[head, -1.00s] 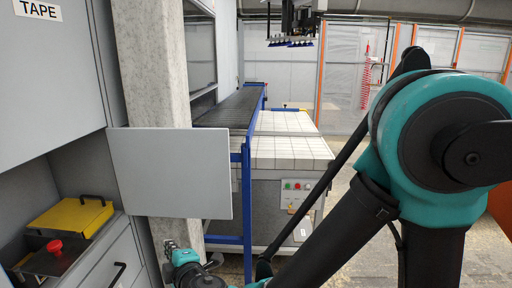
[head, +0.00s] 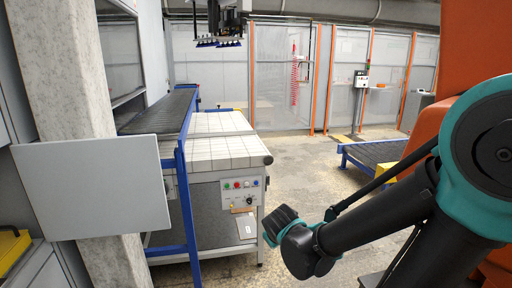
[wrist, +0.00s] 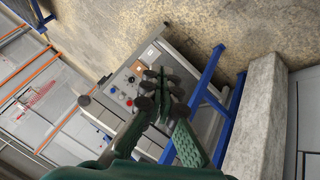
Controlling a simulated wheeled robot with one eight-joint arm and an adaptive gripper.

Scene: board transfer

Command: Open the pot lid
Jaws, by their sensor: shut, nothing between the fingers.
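No pot or pot lid shows in the head view or the wrist view now. My gripper (wrist: 160,92) shows in the wrist view with its dark green fingers drawn together, shut and empty. Behind it in that view is the control panel of the white-topped machine, with open space between that I cannot measure. In the head view my arm reaches in from the right, and its fingers cannot be made out. A yellow item (head: 12,248) is cut off at the lower left edge of the head view.
The white-topped machine (head: 215,150) and a blue-framed conveyor (head: 165,110) stand beyond. Bare floor (head: 310,170) lies right of the machine. Another low conveyor (head: 375,155) stands further right.

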